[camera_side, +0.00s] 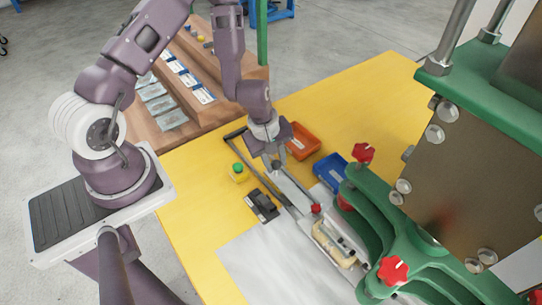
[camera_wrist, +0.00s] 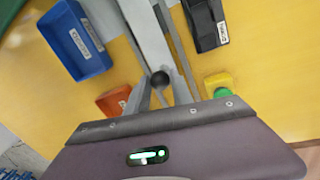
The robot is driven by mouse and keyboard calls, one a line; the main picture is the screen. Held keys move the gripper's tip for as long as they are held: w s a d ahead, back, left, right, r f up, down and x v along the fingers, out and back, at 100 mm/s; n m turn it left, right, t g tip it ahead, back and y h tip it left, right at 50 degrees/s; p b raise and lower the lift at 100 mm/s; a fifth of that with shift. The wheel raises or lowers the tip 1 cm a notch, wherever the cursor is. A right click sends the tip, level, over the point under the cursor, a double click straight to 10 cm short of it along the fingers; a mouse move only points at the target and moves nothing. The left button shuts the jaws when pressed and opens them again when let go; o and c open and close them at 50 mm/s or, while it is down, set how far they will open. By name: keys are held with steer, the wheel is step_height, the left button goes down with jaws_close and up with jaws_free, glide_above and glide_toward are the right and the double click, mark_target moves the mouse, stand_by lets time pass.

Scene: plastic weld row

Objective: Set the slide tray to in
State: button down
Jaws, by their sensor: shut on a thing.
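The slide tray (camera_wrist: 145,28) is a long grey metal plate between rails, running toward the green press (camera_side: 370,215). In the side view its bare plate (camera_side: 292,186) shows between my gripper and the press. A beige part (camera_side: 335,245) sits at the press end, close to the green frame. My gripper (camera_side: 277,162) is over the outer end of the tray. In the wrist view my gripper (camera_wrist: 160,92) has its fingers closed around a round black knob (camera_wrist: 160,79) on the tray's end. The fingers partly hide the knob's lower side.
An orange bin (camera_side: 302,141) and a blue bin (camera_side: 330,171) stand on one side of the rails. A yellow box with a green button (camera_side: 237,173) and a black device (camera_side: 262,206) are on the other. The rails' outer end (camera_side: 236,134) extends past my gripper.

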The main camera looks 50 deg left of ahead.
steer(key=c, duration=1.1)
jaws_free()
steer(key=r, duration=0.2)
steer(key=s+r, duration=0.1)
steer(key=r, duration=0.4)
steer(key=shift+s+a, duration=0.1)
steer(key=shift+s, duration=0.05)
